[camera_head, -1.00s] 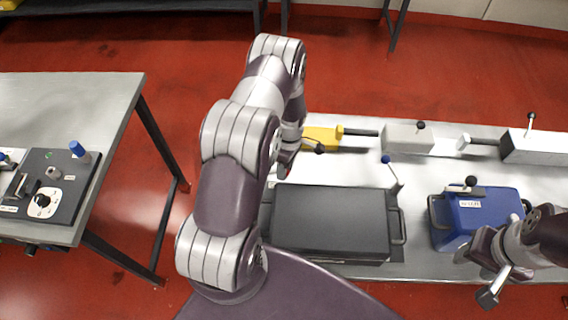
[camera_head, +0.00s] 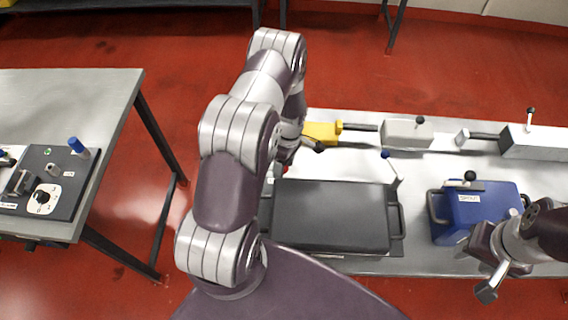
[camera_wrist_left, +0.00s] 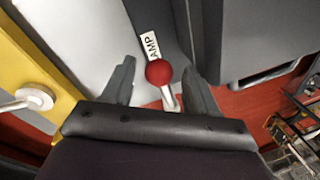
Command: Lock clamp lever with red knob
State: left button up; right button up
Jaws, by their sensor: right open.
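The red knob (camera_wrist_left: 158,72) is a ball on a short pale lever (camera_wrist_left: 168,98), beside a white label reading "AMP", in the left wrist view. My left gripper (camera_wrist_left: 160,82) is open, with one finger on each side of the knob and a visible gap to each. In the head view the left gripper (camera_head: 284,160) is mostly hidden behind my arm, near the yellow block. The clamp's body is hard to make out. My right gripper (camera_head: 488,278) is open and empty in front of the blue case.
A black case (camera_head: 330,215) and a blue battery case (camera_head: 470,215) with handles sit on the white bench. A yellow block (camera_head: 321,133), a grey block (camera_head: 407,132) and a white block (camera_head: 535,142) stand behind. A control panel (camera_head: 45,185) lies on the left table.

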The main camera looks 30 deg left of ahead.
pick_arm(q)
jog(key=shift+w+r, duration=0.1)
jog(key=shift+r, duration=0.05)
notch_tip(320, 180, up, 12)
jog(key=w+b, duration=0.2)
jog(key=b, duration=0.1)
jog(key=shift+w+r, duration=0.1)
